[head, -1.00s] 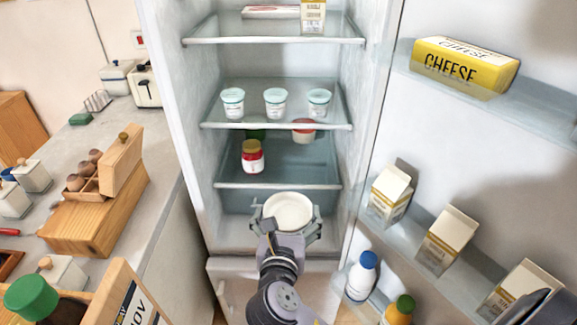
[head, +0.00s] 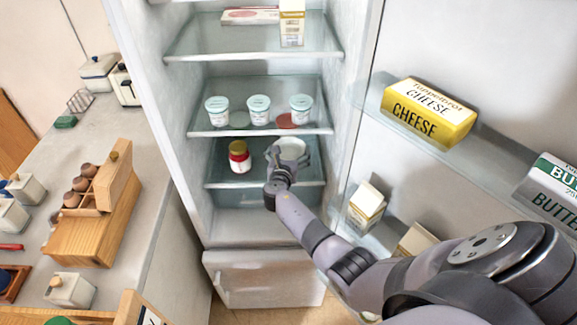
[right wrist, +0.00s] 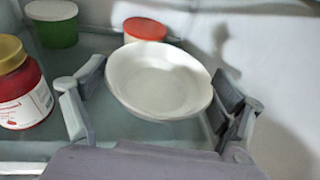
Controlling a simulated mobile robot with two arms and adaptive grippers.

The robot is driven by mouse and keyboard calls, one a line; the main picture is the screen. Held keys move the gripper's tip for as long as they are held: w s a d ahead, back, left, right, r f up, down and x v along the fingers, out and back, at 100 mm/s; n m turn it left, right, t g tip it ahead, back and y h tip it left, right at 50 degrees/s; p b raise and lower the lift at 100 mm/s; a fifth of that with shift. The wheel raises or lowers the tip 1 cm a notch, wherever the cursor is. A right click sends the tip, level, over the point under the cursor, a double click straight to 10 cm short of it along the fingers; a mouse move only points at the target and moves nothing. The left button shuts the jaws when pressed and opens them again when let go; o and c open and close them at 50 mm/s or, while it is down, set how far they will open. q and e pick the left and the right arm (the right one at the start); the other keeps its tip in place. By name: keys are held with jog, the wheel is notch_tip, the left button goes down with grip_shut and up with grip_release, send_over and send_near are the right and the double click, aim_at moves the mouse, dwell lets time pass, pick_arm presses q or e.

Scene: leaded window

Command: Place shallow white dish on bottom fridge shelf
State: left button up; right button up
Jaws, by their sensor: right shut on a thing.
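The shallow white dish (head: 291,148) is inside the open fridge, at the right part of the lowest glass shelf (head: 225,184). My right gripper (head: 287,156) is shut on the dish. My left gripper is out of view.
A red jar (head: 239,157) with a gold lid stands left of the dish. Behind are a green tub (right wrist: 52,25) and a red-lidded tub (right wrist: 145,29). The shelf above (head: 210,132) holds white tubs. The open door with cheese (head: 428,112) is at the right.

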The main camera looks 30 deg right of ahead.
notch_tip(320, 180, down, 4)
jog(key=shift+a+r+b, duration=0.1)
jog(key=shift+r+b, duration=0.1)
jog(key=shift+b, duration=0.3)
jog(key=shift+f+b, duration=0.8)
jog(key=shift+f, duration=1.2)
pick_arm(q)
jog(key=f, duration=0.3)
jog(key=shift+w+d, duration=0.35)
pick_arm(e)
jog(key=shift+f, duration=0.1)
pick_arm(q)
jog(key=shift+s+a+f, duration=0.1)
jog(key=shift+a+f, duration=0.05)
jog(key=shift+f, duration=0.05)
pick_arm(e)
jog(key=o, duration=1.1)
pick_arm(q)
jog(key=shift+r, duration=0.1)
